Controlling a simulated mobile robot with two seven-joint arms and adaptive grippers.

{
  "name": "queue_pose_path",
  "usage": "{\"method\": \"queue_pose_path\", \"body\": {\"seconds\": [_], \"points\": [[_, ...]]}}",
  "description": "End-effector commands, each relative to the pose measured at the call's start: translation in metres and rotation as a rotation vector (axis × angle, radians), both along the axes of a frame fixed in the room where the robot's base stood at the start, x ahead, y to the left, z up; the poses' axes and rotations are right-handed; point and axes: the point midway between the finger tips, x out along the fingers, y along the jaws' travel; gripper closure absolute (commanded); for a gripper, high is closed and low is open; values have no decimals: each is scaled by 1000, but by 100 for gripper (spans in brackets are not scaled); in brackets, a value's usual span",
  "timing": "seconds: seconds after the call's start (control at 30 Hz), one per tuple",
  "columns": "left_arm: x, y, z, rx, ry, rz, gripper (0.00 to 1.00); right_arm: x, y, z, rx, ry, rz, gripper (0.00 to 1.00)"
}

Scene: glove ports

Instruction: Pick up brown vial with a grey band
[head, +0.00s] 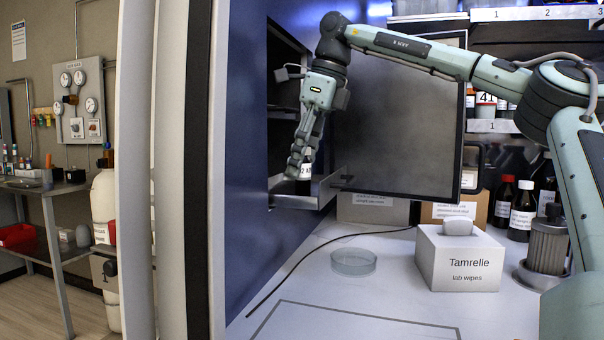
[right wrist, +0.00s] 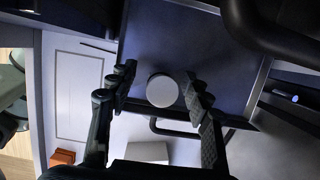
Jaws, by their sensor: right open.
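A small dark vial (head: 304,186) with a white label stands in the open tray (head: 293,201) of the blue wall's hatch. The fingers hide its upper part, and I cannot make out a grey band. In the right wrist view its pale round cap (right wrist: 162,90) shows from above, between the fingertips. My right gripper (head: 300,160) points down over the vial. In the right wrist view the gripper (right wrist: 158,92) is open, with one finger on each side of the cap and a gap on at least the left side. My left gripper is not in view.
The dark open door (head: 393,125) stands right of the hatch. On the white bench are a glass dish (head: 354,262), a Tamrelle wipes box (head: 459,258), a metal cylinder (head: 547,246) and brown bottles (head: 522,210). A black cable runs across the bench. The front bench is clear.

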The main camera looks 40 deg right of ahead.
Motion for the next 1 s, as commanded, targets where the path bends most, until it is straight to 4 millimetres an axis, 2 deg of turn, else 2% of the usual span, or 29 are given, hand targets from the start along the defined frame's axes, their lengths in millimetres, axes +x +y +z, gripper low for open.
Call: {"method": "queue_pose_path", "body": {"seconds": [0.03,0.2,0.5,0.87,1.0], "points": [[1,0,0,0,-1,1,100,1,1,-10,3,3,3,50],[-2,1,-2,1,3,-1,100,7,4,-31,1,1,2,50],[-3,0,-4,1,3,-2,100,9,4,-36,1,-2,0,50],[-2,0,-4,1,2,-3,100,9,4,-36,0,-2,-1,94],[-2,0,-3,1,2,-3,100,9,4,-36,0,-2,-1,96]]}}
